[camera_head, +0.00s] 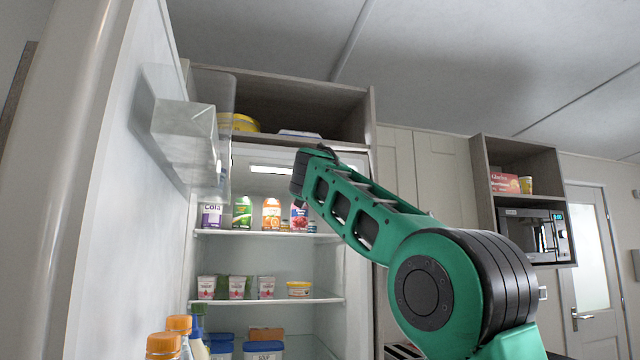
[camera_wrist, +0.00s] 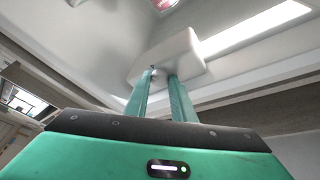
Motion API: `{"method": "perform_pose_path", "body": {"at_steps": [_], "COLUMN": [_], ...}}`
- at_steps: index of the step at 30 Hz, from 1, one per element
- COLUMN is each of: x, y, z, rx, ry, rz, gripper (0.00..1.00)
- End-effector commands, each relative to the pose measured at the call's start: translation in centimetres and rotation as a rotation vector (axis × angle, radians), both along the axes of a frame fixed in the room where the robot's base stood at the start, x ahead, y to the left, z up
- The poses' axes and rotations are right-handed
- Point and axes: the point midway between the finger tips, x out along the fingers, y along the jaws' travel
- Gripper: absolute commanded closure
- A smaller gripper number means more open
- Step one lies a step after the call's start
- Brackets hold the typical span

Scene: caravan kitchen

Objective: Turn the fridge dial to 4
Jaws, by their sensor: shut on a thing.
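The fridge (camera_head: 265,260) stands open in the head view, with a lit strip under its top. My arm reaches into its upper part, and my gripper is hidden there behind my own wrist. In the wrist view my gripper's (camera_wrist: 162,76) two green fingers reach up to a white rounded housing (camera_wrist: 183,48) beside a bright light strip. The fingers are close together, shut on the dial at the housing's near end. Only a small grey bit of the dial (camera_wrist: 153,70) shows between the fingertips. Its numbers and pointer cannot be read.
The open fridge door (camera_head: 95,200) with a clear door bin (camera_head: 185,135) stands at the left. Bottles and cartons (camera_head: 271,214) fill the upper shelf, with small tubs (camera_head: 237,287) below. A cupboard shelf is above the fridge; a microwave (camera_head: 533,234) is at the right.

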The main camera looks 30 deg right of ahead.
Motion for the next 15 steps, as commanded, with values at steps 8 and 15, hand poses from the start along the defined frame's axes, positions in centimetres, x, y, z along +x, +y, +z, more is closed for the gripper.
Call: {"method": "perform_pose_path", "body": {"at_steps": [8,15], "x": [0.17,0.11], "y": [0.12,0.1], "z": [-0.01,0.06], "rx": [0.124,0.164], "ry": [-0.032,-0.044], "rz": [0.001,0.0], "gripper": [1.0,1.0]}}
